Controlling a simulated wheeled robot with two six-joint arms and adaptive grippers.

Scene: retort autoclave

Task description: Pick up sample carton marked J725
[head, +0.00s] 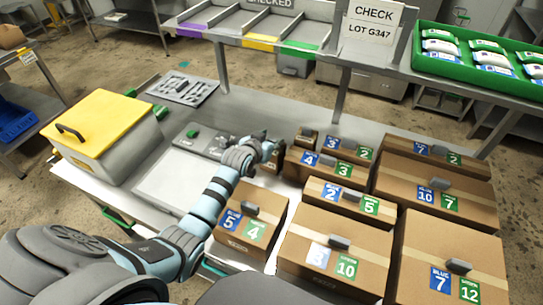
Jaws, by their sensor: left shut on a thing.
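My left gripper (268,149) is at the far end of my left arm, near the middle of the bench. It is shut on a small brown carton (273,166), which is mostly hidden behind the gripper and wrist. Several brown cartons with grey knobs on top and blue and green number labels stand to its right and nearer to me. They include one marked 5 and 4 (248,221), one marked 4 and 3 (325,169) and one marked 2 and 5 (346,203). I cannot read J725 on any carton. My right gripper is not in view.
A white bin with a yellow lid (98,128) stands at the left of the bench. A grey device with a flat plate (176,186) lies beside my arm. A shelf with a CHECK LOT G347 sign (371,27) and a green tray (468,83) overhangs the back.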

